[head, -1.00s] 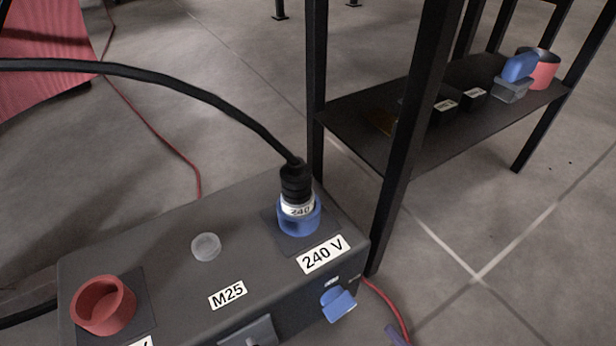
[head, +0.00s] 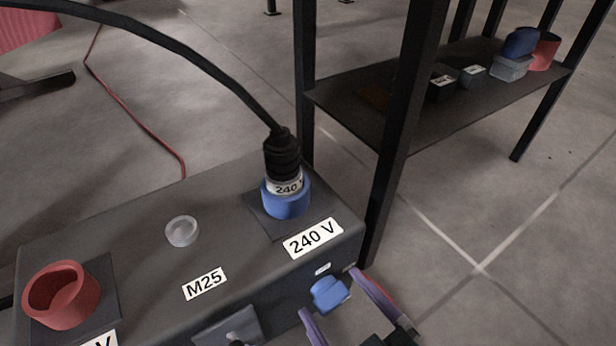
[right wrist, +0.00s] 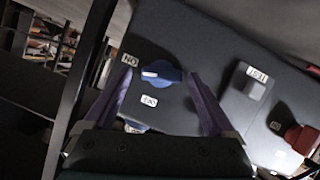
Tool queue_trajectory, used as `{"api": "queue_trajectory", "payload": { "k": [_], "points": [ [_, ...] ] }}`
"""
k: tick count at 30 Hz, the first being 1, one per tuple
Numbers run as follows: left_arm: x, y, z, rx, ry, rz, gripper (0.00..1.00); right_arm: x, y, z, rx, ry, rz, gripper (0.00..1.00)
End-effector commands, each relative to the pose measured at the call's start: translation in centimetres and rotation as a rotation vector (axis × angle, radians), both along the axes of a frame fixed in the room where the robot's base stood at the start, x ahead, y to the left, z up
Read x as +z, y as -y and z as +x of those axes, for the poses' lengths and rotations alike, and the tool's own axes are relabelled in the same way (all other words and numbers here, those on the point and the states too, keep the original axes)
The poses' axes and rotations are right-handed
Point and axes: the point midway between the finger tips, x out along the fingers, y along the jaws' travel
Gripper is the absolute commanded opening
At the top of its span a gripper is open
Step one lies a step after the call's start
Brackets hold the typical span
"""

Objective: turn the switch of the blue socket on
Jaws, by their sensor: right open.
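The blue socket (head: 287,203) is on top of a dark grey box (head: 140,245), beside a "240 V" label, with a black plug (head: 282,155) in it. The blue switch (head: 329,293) is on the box's front face below that label. In the right wrist view the switch (right wrist: 162,73) lies roughly level, its white mark at the left end. The upside-down label by its upper left seems to read ON; another label is below it. My right gripper (head: 328,291) is open, its purple fingers on either side of the switch; contact cannot be told. My left gripper is out of view.
A red socket (head: 62,295) and a clear round lamp (head: 182,231) are on the box top. A grey lever switch (right wrist: 249,90) and a red switch (right wrist: 302,139) are on the same front face. A black shelf frame (head: 400,140) stands close behind.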

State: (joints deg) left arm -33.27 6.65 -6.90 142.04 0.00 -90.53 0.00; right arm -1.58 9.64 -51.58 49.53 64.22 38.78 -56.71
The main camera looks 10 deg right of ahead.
Motion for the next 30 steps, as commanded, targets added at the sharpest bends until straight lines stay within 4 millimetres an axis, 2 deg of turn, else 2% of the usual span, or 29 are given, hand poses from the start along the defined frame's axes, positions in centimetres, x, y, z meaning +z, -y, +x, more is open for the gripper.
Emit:
{"api": "queue_trajectory", "payload": {
  "k": [3,26,30],
  "points": [
    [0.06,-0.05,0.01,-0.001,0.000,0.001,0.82,0.05,-0.01,-0.02,0.000,0.000,0.000,0.90],
    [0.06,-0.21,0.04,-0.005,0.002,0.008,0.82,-0.02,0.05,-0.09,-0.001,-0.002,-0.001,0.04],
    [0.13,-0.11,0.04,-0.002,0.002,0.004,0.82,0.01,0.11,-0.07,-0.001,-0.008,0.020,0.04]
  ]
}}
